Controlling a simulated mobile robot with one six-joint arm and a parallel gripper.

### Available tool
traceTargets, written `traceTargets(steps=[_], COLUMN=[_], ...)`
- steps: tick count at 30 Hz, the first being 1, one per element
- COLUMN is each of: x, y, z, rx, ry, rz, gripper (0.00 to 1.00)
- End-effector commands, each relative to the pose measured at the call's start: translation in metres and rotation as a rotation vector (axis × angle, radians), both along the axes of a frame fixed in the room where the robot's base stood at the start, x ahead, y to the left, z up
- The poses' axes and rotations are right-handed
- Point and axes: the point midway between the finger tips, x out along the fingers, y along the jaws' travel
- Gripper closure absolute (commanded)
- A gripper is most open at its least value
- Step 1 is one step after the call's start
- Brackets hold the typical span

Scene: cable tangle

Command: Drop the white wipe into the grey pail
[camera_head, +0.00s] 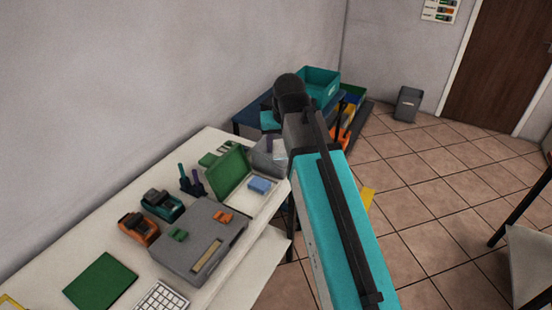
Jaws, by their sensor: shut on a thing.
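A grey container (264,152), which looks like the grey pail, stands at the far right end of the white table, partly behind my arm. A small pale patch shows on it right beside the arm. I cannot tell whether this is the white wipe, and no other wipe shows clearly. My teal and black arm reaches from the lower right toward the pail and hides what is behind it. My gripper's fingers are hidden, so its hold on anything does not show. A grey bin (407,104) also stands on the floor by the door.
The white table (221,279) holds a grey case (199,240), a green open-lidded box (228,174), a blue block (259,185), two tape dispensers and a keyboard (162,297). A teal crate (318,82) stands on a dark bench behind. The tiled floor at right is largely clear.

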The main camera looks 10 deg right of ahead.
Motion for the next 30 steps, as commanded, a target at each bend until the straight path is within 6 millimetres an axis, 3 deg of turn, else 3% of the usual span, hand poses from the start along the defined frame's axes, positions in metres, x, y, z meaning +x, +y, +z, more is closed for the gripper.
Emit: traceTargets(steps=[13, 30], x=[-0.036, -0.037], y=[-0.022, -0.023], z=[0.0, 0.0], rx=[-0.001, 0.0], ry=[-0.001, 0.0], rz=[0.004, 0.005], gripper=[0.73, 0.73])
